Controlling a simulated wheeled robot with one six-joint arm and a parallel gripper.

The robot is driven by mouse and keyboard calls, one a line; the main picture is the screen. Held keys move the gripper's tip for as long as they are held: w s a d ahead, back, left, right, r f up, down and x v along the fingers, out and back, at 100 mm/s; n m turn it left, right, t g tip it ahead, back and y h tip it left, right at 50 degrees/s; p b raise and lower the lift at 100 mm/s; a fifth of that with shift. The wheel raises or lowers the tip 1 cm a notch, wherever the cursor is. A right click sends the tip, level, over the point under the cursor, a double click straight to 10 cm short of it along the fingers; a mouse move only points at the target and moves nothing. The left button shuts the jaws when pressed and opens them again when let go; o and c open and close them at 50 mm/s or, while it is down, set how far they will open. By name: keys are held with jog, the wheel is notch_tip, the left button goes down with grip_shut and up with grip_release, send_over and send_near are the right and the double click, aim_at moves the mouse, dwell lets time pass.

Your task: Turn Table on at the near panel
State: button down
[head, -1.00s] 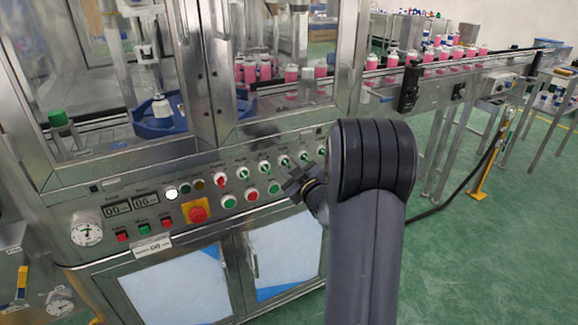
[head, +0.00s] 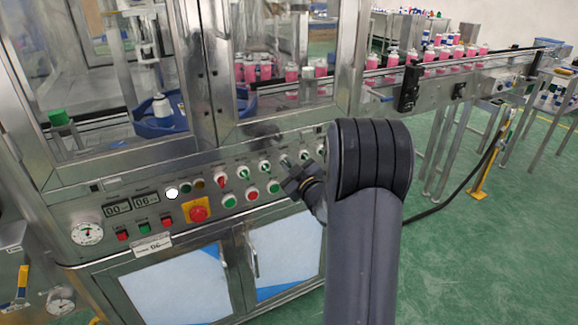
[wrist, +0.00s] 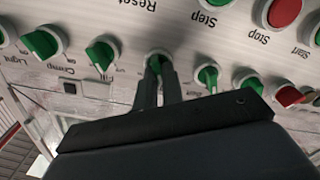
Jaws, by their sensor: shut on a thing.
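The near panel (head: 110,190) is a sloped steel face with a row of green selector knobs and one red knob (head: 221,182). My gripper (wrist: 159,70) is shut on a green knob (wrist: 158,55) in the wrist view, with a finger on each side of it. The fingers and palm hide this knob's label, so I cannot read which one it is. Green knobs stand on both sides, one to the left (wrist: 103,54) and one to the right (wrist: 207,76). In the head view my gripper (head: 289,172) is at the panel's right part.
Green and red push buttons sit below the knobs, with a red emergency stop (head: 198,213) on yellow further left. Glass doors rise above the panel. A conveyor (head: 470,68) with pink cans runs off to the right.

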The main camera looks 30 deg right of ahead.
jog(key=shift+m, duration=0.3)
jog(key=m, duration=0.3)
jog(key=m+p, duration=0.1)
jog(key=m, duration=0.3)
jog(key=m+p, duration=0.1)
jog(key=m, duration=0.3)
jog(key=shift+d, duration=0.35)
jog(key=shift+m, duration=0.3)
jog(key=c, duration=1.5)
grip_release()
jog(key=shift+c, duration=0.2)
